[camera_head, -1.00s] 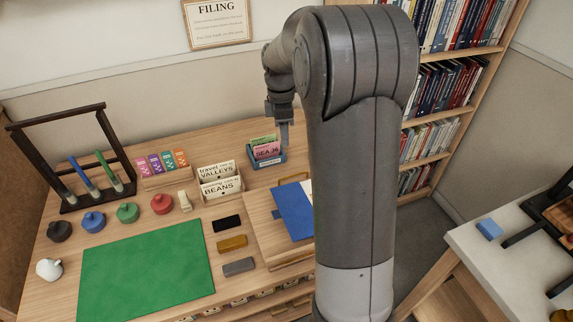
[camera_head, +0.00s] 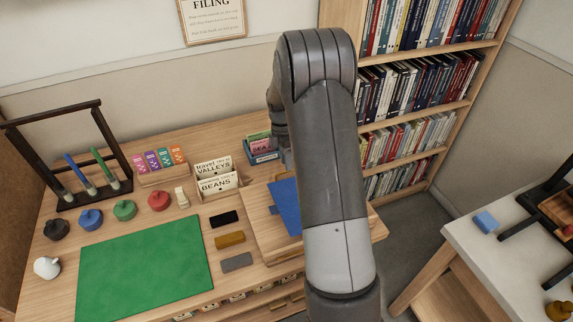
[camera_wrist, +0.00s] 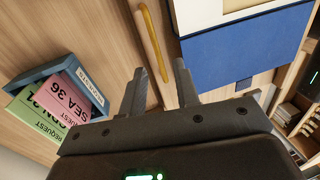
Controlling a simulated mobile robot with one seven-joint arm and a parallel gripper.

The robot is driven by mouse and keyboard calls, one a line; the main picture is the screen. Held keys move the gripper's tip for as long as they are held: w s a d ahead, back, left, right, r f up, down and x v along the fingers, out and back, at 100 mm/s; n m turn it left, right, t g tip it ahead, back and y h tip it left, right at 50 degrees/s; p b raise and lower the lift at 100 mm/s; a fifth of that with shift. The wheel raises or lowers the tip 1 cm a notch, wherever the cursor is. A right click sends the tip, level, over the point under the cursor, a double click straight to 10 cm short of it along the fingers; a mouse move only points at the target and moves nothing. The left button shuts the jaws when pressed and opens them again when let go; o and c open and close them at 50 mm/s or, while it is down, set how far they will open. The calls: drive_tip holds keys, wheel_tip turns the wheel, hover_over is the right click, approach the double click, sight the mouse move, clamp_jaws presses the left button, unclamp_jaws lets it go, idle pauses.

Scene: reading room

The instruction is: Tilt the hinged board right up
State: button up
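The hinged board (camera_head: 258,222) is a flat wooden panel at the right of the desk, lying down, with a blue book (camera_head: 287,205) on it. My arm hides its right part in the head view. The wrist view shows the blue book (camera_wrist: 248,52) and the board's edge with a yellowish strip (camera_wrist: 153,42) beside it. My gripper (camera_wrist: 159,72) is open and empty, its two fingers on either side of that strip's near end. Contact cannot be told.
A blue tray (camera_head: 262,155) with pink and green cards stands just behind the board; the cards (camera_wrist: 62,103) are close to the gripper's left in the wrist view. Erasers (camera_head: 230,240) and a green mat (camera_head: 145,270) lie left of the board. A bookcase (camera_head: 430,95) stands at right.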

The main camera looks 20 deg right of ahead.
drive_tip(key=shift+s+f, duration=0.2)
drive_tip(key=shift+f, duration=0.8)
clamp_jaws()
